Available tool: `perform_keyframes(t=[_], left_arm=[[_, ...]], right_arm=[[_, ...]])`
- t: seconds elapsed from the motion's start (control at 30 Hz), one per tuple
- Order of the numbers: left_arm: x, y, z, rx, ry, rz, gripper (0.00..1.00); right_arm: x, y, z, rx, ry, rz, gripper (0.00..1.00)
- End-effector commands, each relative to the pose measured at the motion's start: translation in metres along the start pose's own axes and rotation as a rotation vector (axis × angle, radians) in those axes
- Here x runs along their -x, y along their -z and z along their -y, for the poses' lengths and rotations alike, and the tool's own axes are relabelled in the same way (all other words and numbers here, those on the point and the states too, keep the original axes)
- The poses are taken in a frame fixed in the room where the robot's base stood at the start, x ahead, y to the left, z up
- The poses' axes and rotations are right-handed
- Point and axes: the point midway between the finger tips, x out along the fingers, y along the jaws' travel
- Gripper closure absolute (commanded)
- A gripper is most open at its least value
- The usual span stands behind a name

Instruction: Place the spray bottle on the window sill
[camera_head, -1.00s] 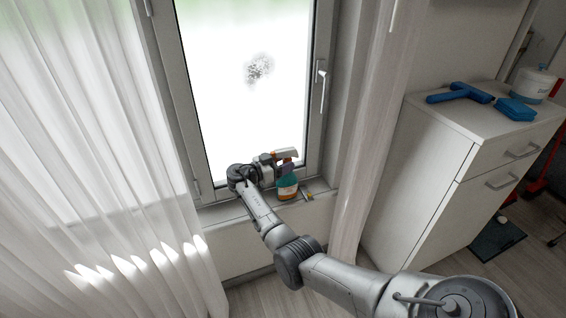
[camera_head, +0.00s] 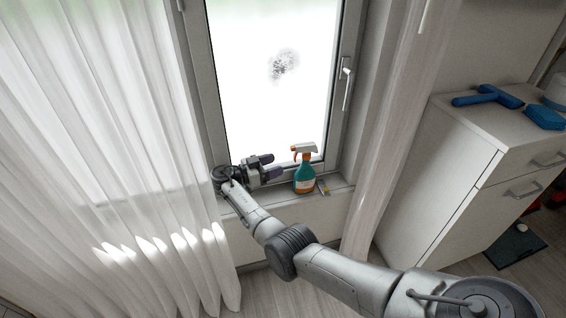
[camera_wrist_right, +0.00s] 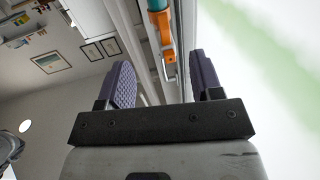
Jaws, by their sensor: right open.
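The spray bottle (camera_head: 304,172) has a teal body, a pale label and an orange and white trigger head. It stands upright on the window sill (camera_head: 284,197), in front of the glass. My right gripper (camera_head: 270,166) is open and empty, to the left of the bottle and apart from it. In the right wrist view the bottle (camera_wrist_right: 160,30) shows beyond and between the two spread fingers (camera_wrist_right: 160,82). My left gripper is in neither view.
A small yellow and grey item (camera_head: 321,187) lies on the sill right of the bottle. The window handle (camera_head: 346,85) juts out above. Curtains (camera_head: 90,150) hang on both sides. A white cabinet (camera_head: 440,180) at right holds a blue squeegee (camera_head: 488,96) and a blue brush (camera_head: 545,117).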

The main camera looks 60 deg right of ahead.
Motion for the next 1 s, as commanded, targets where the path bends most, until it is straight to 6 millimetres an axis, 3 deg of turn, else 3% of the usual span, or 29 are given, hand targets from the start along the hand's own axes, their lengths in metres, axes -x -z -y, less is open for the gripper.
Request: perform_keyframes(t=[0.27,0.37,0.47,0.67,0.8,1.0], left_arm=[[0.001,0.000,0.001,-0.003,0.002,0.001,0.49],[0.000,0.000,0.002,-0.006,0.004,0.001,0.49],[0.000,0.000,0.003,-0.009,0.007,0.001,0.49],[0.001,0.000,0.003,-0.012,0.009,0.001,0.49],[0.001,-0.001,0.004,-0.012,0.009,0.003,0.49],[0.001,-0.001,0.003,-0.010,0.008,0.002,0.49]], right_arm=[[0.007,-0.007,-0.004,0.018,0.005,0.010,0.40],[0.004,-0.029,-0.015,0.080,0.030,0.051,0.40],[0.000,-0.065,-0.036,0.193,0.094,0.128,0.40],[0.008,-0.143,-0.103,0.524,0.367,0.313,0.40],[0.028,-0.186,-0.167,0.780,0.643,0.419,0.40],[0.067,-0.214,-0.282,1.125,1.116,0.524,0.40]])
